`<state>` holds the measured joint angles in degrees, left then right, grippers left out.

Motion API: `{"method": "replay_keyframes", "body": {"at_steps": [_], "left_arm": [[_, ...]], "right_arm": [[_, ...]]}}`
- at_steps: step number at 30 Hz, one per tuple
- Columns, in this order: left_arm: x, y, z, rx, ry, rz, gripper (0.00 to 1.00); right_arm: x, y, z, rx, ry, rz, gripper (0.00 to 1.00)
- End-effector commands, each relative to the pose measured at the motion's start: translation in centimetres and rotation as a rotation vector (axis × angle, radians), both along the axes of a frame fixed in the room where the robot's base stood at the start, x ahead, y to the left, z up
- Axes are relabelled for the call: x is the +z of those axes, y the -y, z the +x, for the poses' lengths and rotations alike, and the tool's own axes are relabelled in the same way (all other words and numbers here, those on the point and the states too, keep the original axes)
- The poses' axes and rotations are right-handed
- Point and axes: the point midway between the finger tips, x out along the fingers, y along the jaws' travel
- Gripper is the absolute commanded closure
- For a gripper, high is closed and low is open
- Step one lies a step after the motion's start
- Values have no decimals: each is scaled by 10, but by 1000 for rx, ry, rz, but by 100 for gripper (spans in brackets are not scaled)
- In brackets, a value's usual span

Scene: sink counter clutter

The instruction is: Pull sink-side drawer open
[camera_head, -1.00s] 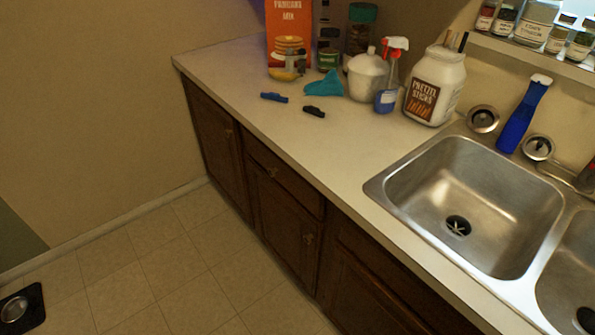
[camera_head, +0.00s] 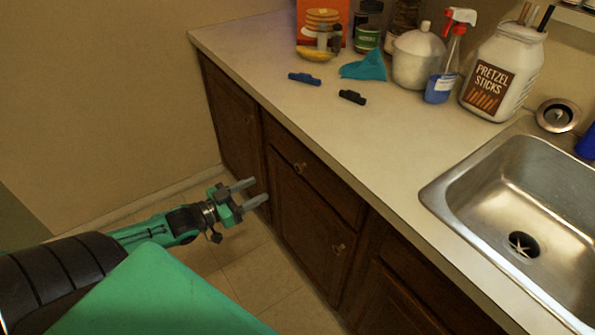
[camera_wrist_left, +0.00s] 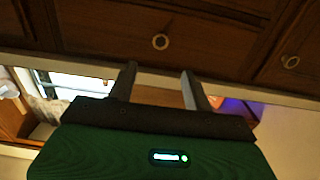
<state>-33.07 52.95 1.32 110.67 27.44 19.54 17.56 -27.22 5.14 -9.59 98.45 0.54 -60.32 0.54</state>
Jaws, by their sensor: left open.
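The narrow brown drawer (camera_head: 318,182) with a small round knob (camera_head: 300,168) is shut under the counter edge, left of the sink. A cupboard door (camera_head: 305,232) with its own knob (camera_head: 338,249) is below it. My left gripper (camera_head: 261,189) is open and empty, to the left of the drawer and apart from its knob, fingers pointing at the cabinet. In the left wrist view the two fingers (camera_wrist_left: 159,72) are spread, with a round knob (camera_wrist_left: 160,42) beyond them on a brown front. I cannot tell for sure which front that is. My right gripper is not in view.
The steel sink (camera_head: 478,170) is set in the counter (camera_head: 370,135) at right. A pretzel jar (camera_head: 505,75), spray bottle (camera_head: 445,75), teal cloth (camera_head: 364,67) and two small clips stand or lie on top. Floor space beside the cabinet is clear.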

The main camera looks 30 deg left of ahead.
Motion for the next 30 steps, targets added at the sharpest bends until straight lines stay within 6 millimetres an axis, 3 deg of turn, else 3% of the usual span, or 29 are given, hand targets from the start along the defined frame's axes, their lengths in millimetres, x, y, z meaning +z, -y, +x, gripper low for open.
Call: {"method": "replay_keyframes", "body": {"at_steps": [30], "left_arm": [[0,44,107,1,1,1,49]], "right_arm": [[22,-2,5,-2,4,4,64]]}}
